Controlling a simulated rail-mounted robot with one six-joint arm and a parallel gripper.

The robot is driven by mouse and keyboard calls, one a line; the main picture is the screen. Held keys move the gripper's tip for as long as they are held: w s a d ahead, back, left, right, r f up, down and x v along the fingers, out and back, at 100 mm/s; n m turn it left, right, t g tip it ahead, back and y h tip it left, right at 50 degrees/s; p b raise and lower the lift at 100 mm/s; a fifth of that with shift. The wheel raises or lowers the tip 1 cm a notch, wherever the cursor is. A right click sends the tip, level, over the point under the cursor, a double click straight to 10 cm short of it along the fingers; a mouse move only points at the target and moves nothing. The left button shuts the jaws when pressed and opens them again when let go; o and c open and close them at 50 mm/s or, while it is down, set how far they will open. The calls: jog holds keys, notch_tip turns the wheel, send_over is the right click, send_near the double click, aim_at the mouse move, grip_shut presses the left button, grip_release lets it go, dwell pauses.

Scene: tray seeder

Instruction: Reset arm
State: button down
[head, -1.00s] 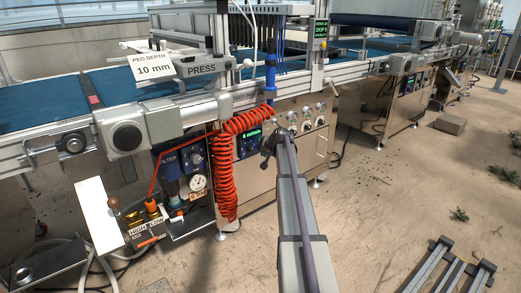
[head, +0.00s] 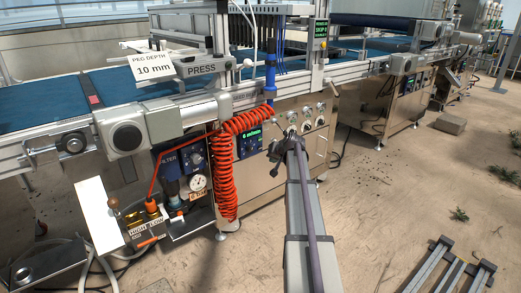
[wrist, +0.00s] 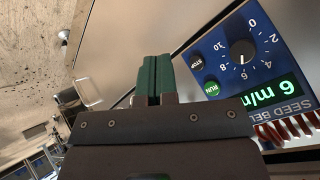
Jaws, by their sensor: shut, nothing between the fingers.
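My gripper (wrist: 154,78) shows in the wrist view with its two green fingers side by side, shut and with nothing between them. Beyond and to the right of the fingers is the blue seed belt panel (wrist: 236,60), with a dial, a stop button, a green run button and a lit green display. In the head view my arm reaches up from the bottom middle, and its dark end is in front of the steel cabinet, to the right of the same panel (head: 249,144). The fingertips are too small to make out there.
A coiled red hose (head: 226,175) hangs left of my arm. The press (head: 202,71) and blue belt (head: 40,114) run above. A filter and gauge (head: 196,183) sit lower left. Metal rails (head: 455,270) lie on the floor at lower right. The floor right of my arm is mostly open.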

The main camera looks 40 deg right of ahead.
jog(key=s+a+n+g+y+p, duration=0.1)
jog(key=s+a+g+p, duration=0.15)
jog(key=s+a, duration=0.6)
jog(key=s+a+n+g+y+p, duration=0.1)
jog(key=s+a+g, duration=0.3)
jog(key=a, duration=0.7)
jog(key=s+a+r+n+g+p, duration=0.1)
jog(key=s+a+r+n+p, duration=0.15)
jog(key=s+a, duration=0.45)
jog(key=s+a+r+n+g+h+p, duration=0.1)
jog(key=s+a+r+n+p, duration=0.15)
jog(key=a, duration=0.85)
jog(key=s+a+r+n+p, duration=0.1)
jog(key=s+a+r+p, duration=0.3)
jog(key=a, duration=0.6)
notch_tip(320, 180, up, 34)
jog(key=s+d+p, duration=0.1)
jog(key=p, duration=3.4)
jog(key=shift+d+p, duration=0.15)
jog(key=shift+p, duration=0.15)
jog(key=shift+r, duration=0.1)
